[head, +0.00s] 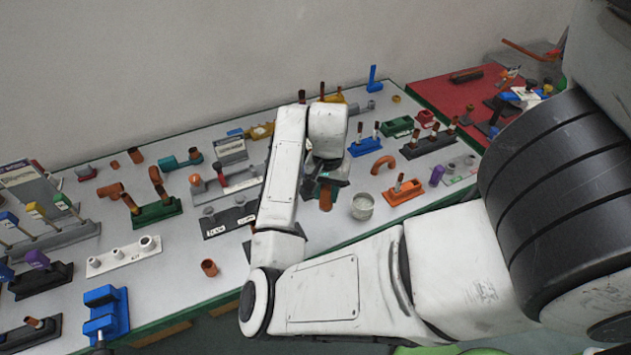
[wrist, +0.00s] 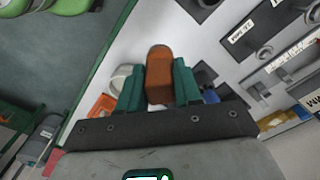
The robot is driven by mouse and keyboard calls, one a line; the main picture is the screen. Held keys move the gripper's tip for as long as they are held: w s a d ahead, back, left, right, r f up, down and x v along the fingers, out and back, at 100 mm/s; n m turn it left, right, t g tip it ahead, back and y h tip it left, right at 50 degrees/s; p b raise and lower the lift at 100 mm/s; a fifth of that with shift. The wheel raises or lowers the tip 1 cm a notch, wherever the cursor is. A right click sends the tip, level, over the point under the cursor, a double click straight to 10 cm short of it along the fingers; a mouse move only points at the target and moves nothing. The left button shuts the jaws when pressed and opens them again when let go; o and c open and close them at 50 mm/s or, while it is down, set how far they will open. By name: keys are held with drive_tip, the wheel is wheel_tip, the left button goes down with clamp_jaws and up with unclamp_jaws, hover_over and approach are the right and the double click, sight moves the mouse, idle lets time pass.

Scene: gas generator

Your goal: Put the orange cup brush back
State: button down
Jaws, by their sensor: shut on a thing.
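My gripper (wrist: 158,88) is shut on an orange-brown rounded piece (wrist: 159,64), its green fingers on either side. By its colour I take this piece to be the orange cup brush; bristles are not visible. In the head view the piece (head: 326,198) hangs below my gripper (head: 324,185), near the front edge of the table and left of a round metal cup (head: 362,206). Its upper part is hidden by the gripper. I cannot make out an empty place for the brush.
The white table (head: 170,280) holds many fixtures. An orange holder (head: 403,192) with an upright brown piece stands right of the metal cup. A dark labelled plate (head: 228,218) lies to the left. A grey stand (head: 48,236) with coloured tools is far left.

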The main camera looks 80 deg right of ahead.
drive_tip(key=shift+s+d+r+m, duration=0.3)
drive_tip(key=shift+s+d+m, duration=0.15)
drive_tip(key=shift+s+m, duration=0.05)
drive_tip(key=shift+a, duration=0.1)
drive_tip(key=shift+f+b, duration=1.4)
drive_tip(key=shift+f, duration=0.9)
drive_tip(key=shift+f, duration=0.25)
drive_tip(key=shift+f, duration=0.3)
drive_tip(key=shift+f+b, duration=1.6)
drive_tip(key=shift+f, duration=0.55)
drive_tip(key=c, duration=0.7)
unclamp_jaws()
